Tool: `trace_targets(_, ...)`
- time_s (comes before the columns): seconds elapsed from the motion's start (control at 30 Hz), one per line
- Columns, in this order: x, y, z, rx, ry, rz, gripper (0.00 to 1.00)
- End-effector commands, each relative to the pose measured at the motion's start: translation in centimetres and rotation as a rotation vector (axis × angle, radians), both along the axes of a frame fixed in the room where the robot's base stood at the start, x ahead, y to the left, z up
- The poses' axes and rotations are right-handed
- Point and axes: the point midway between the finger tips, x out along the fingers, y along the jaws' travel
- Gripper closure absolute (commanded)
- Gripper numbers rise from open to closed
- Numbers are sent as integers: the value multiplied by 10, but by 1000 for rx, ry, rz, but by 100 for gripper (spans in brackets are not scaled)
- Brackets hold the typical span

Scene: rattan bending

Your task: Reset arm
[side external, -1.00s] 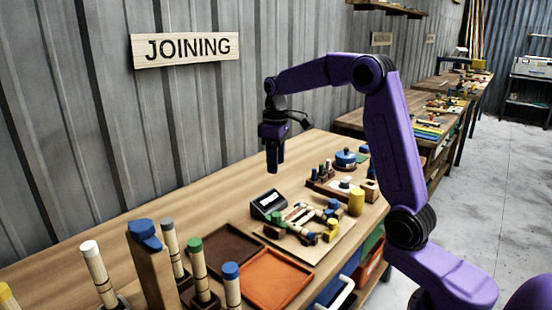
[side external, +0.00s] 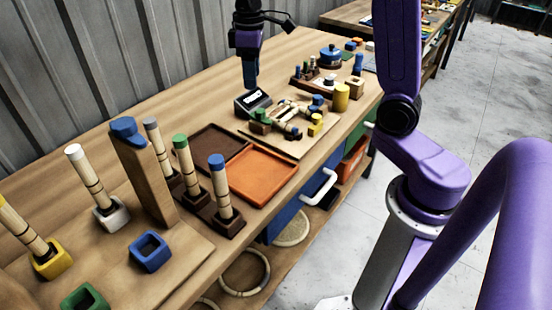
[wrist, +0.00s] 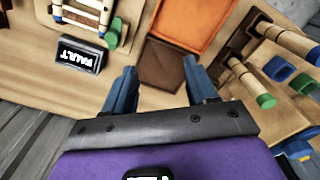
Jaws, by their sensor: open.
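My gripper (side external: 250,80) hangs fingers down over the workbench, above and behind the small black display box (side external: 252,102) in the side view. In the wrist view my gripper (wrist: 160,72) has its two blue fingers spread apart with nothing between them. The brown tray (wrist: 163,65) shows below and beyond the gap. The display box (wrist: 80,55) is left of the fingers and its lit screen seems to read "FAULT".
An orange tray (side external: 262,174) lies beside the brown tray (side external: 212,142). Capped rattan poles (side external: 220,185) stand upright in holders near a wooden post (side external: 145,175). The bench is bare along the wall.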

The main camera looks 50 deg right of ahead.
Motion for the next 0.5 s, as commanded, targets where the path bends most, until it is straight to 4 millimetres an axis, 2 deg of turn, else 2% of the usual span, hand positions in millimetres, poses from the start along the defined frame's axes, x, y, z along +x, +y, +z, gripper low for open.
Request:
trace_targets(0.03,-13,11,-1,1,-2,30,43)
trace_targets(0.2,-55,40,-6,2,-5,112,43)
trace_targets(0.5,-140,69,-19,7,-9,257,43)
